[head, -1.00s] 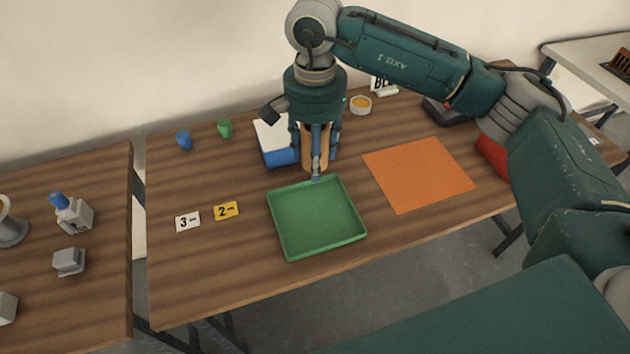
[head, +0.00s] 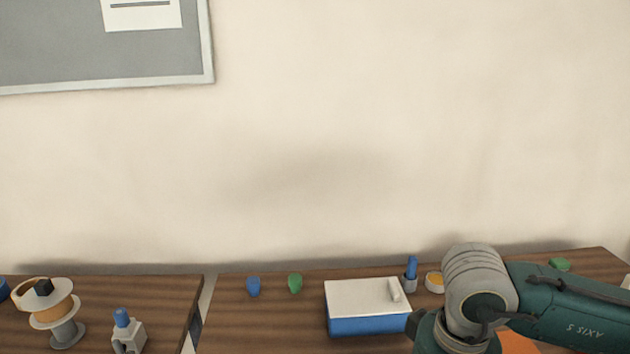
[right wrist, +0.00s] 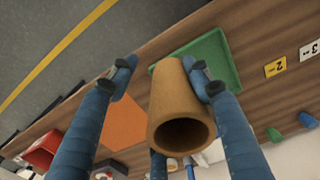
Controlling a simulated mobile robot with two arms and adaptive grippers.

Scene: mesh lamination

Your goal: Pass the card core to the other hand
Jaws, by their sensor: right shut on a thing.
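The card core (right wrist: 172,112), a brown hollow tube, is between the blue fingers of my right gripper (right wrist: 162,75) in the right wrist view. Its open end faces the camera. The gripper is shut on it, though only the right-hand finger visibly meets the tube in this view. In the head view, only my right arm shows at the lower right; its gripper and the core are out of the picture. My left gripper is in neither view.
A blue box with a white lid (head: 367,300) stands on the wooden table, with small blue (head: 253,287) and green (head: 295,283) items to its left. The right wrist view shows a green tray (right wrist: 228,62), an orange sheet (right wrist: 122,122) and a red object (right wrist: 42,150).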

